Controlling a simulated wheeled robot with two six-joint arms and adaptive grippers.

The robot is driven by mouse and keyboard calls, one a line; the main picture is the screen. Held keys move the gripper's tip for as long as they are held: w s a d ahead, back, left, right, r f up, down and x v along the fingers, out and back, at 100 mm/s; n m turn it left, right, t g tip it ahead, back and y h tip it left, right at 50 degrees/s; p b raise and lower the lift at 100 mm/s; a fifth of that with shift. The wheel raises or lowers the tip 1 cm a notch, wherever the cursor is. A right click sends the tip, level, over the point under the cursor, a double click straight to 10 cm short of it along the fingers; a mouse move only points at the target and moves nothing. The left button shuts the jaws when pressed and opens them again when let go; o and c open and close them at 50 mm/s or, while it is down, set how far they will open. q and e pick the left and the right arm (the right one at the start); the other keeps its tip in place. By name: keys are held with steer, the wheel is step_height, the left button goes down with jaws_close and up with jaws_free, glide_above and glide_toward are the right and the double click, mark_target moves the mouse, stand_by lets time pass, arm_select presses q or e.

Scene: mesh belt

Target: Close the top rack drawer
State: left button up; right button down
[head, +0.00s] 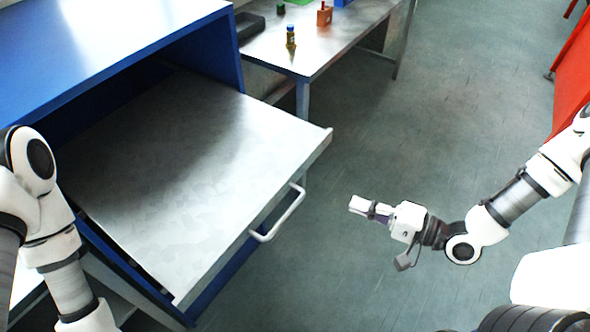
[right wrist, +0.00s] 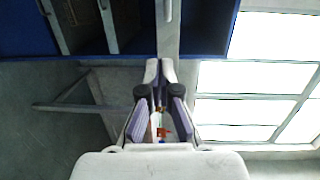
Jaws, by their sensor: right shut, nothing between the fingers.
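The top rack drawer (head: 190,165) is a flat metal drawer pulled well out of the blue rack (head: 110,45) in the head view. Its pale bar handle (head: 279,214) is on the front face, toward the right. My right gripper (head: 356,205) is to the right of the handle, apart from it, with its fingers shut and empty. In the right wrist view the right gripper's fingertips (right wrist: 160,64) point toward the blue rack edge and a grey vertical strip. My left arm shows at the left edge of the head view, but its gripper is out of view.
A red object (head: 574,70) stands at the far right. The green-grey floor between is clear.

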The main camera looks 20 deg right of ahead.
steer(key=d+m+t, duration=0.1)
steer(key=d, duration=0.2)
steer(key=b, duration=0.3)
glide_toward(306, 165)
steer(key=shift+t+h, duration=0.5)
steer(key=shift+h, duration=0.1)
steer(key=x, duration=0.3)
steer(key=p+x, duration=0.1)
steer(key=x, duration=0.2)
steer(key=shift+a+r, duration=0.1)
steer(key=shift+a, duration=0.35)
steer(key=shift+w+a+m, duration=0.2)
steer(key=shift+w+m, duration=0.05)
steer(key=shift+m, duration=0.05)
